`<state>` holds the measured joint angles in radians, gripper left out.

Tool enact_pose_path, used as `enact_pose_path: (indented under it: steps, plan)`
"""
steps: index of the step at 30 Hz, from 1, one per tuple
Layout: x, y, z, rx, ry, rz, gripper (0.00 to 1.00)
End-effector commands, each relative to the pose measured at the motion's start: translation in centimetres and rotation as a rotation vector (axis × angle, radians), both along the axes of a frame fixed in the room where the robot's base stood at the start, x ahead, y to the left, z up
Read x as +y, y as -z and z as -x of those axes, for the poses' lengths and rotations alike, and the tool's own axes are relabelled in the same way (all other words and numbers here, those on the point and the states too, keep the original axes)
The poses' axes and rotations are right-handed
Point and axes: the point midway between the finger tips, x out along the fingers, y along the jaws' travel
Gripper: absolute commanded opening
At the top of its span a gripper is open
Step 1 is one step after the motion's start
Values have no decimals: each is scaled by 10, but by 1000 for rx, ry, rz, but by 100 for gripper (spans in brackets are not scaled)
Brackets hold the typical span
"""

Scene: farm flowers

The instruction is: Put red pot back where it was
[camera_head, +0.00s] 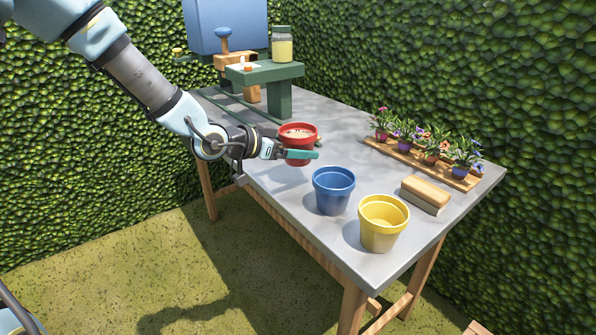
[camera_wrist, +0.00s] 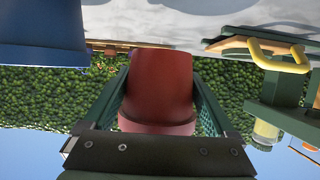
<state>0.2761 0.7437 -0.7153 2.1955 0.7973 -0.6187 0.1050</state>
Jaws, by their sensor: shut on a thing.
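The red pot (camera_head: 298,148) is over the left middle of the grey table, upright, with something pale and speckled inside it. My gripper (camera_head: 300,153) is shut on the red pot, with a green finger across its near side. In the wrist view the red pot (camera_wrist: 158,85) fills the middle, upside down in the picture, between the two green fingers (camera_wrist: 158,100). I cannot tell whether the pot's base touches the table.
A blue pot (camera_head: 333,190) and a yellow pot (camera_head: 383,222) stand to the right and nearer. A brush-like block (camera_head: 426,194) and a wooden tray (camera_head: 405,155) of flowers lie at right. A green stand (camera_head: 265,72) with a jar (camera_head: 282,46) is behind.

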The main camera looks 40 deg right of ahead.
Motion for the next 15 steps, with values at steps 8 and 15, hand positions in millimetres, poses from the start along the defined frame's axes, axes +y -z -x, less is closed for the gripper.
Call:
enact_pose_path:
  steps: [8, 15]
  plan:
    - [-1, 25, 0, 1, 0, 2, 6]
    - [-1, 55, 0, 0, -2, 3, 6]
